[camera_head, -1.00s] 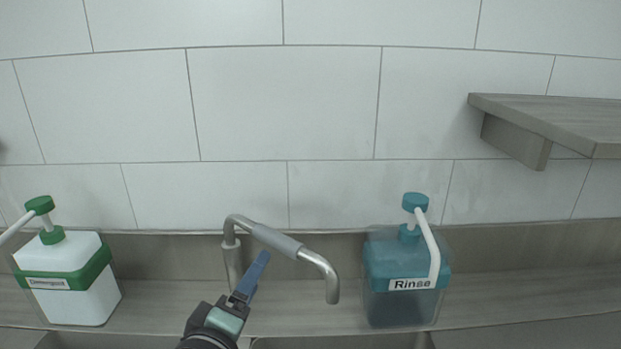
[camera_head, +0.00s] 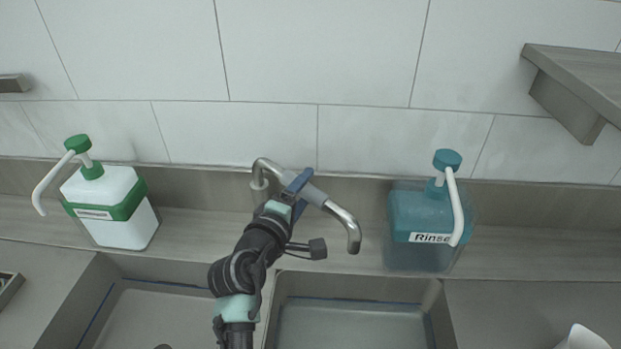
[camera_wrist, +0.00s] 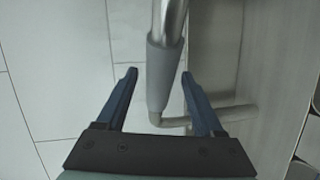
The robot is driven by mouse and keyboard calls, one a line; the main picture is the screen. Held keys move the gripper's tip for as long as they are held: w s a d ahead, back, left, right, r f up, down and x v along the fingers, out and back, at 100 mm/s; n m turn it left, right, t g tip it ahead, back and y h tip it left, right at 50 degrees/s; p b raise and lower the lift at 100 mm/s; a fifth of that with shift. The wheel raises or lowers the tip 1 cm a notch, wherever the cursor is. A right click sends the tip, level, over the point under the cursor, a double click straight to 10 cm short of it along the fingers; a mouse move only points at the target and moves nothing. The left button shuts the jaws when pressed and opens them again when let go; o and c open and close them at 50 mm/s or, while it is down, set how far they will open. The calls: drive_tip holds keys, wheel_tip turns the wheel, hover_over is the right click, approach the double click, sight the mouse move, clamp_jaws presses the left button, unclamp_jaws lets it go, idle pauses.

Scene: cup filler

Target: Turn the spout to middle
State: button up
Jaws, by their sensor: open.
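The metal spout (camera_head: 342,222) rises behind the sinks and reaches right and forward, its bent tip over the front of the ledge toward the right basin. A grey sleeve covers its middle; this sleeve (camera_wrist: 163,72) also shows in the wrist view. My gripper (camera_head: 300,181) is at the sleeve, with one blue finger seen across it in the head view. In the wrist view my gripper (camera_wrist: 160,74) is open, with the sleeve running between the two blue fingers and a gap on each side.
A white and green detergent bottle (camera_head: 115,228) stands left, and a teal rinse bottle (camera_head: 412,215) stands right of the spout tip. Left basin (camera_head: 150,310) and right basin (camera_head: 350,325) lie in front. A shelf (camera_head: 575,72) juts out upper right.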

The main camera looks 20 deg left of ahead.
drive_tip(key=shift+w+f, duration=0.15)
drive_tip(key=shift+w, duration=0.8)
drive_tip(key=shift+w+f, duration=0.15)
drive_tip(key=shift+w, duration=0.8)
clamp_jaws()
